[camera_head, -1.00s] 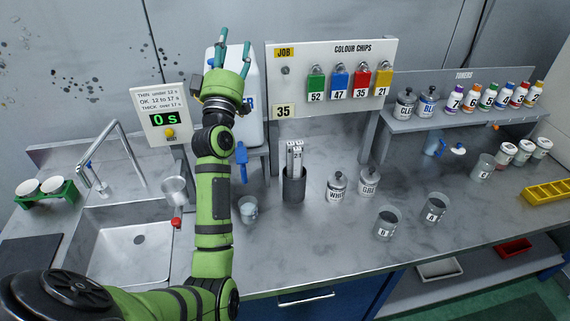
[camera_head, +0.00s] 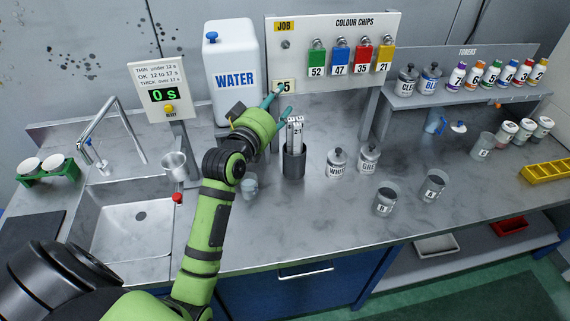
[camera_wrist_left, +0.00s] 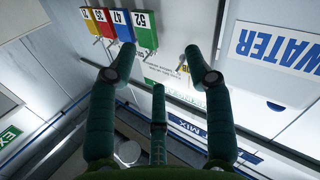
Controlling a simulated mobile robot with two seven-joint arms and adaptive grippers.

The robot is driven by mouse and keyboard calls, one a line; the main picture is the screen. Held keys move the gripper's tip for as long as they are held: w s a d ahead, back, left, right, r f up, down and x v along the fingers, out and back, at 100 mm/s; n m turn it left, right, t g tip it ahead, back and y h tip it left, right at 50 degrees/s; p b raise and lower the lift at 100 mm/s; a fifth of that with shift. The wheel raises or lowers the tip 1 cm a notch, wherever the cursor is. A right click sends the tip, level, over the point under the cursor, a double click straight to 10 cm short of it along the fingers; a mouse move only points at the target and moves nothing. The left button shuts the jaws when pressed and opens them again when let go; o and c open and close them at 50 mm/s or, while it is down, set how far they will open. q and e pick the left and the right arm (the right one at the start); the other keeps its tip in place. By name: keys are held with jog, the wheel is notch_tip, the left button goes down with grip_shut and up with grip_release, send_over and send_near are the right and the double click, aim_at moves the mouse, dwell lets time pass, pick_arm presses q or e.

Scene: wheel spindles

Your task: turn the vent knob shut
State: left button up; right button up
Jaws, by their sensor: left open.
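The white water container (camera_head: 230,60) stands at the back of the counter with a blue WATER label. A small blue knob (camera_head: 212,37) sits on its top left; I take it to be the vent knob. The container's label also shows in the wrist view (camera_wrist_left: 283,48). My left gripper (camera_head: 279,106) is open and empty, to the right of the container's lower part and well below the knob. Its spread fingers show in the wrist view (camera_wrist_left: 160,80) with nothing between them. The container's front tap is hidden behind my gripper and arm. My right gripper is out of view.
The colour chip board (camera_head: 333,62) with hanging tags stands right of the container. A dark holder of strips (camera_head: 293,163) stands close below my gripper. The timer sign (camera_head: 160,90) stands to the left, with a funnel (camera_head: 174,166) below it and the sink (camera_head: 130,222) beside.

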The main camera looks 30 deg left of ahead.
pick_arm(q)
jog(key=s+d+f+m+g+h, duration=0.1)
jog(key=s+d+f+m+g, duration=0.2)
jog(key=s+d+f, duration=0.3)
notch_tip(320, 180, down, 6)
jog(key=shift+s+r+g+h, duration=0.15)
jog(key=shift+r+g+h, duration=0.2)
jog(key=shift+g, duration=0.45)
jog(key=shift+f, duration=0.1)
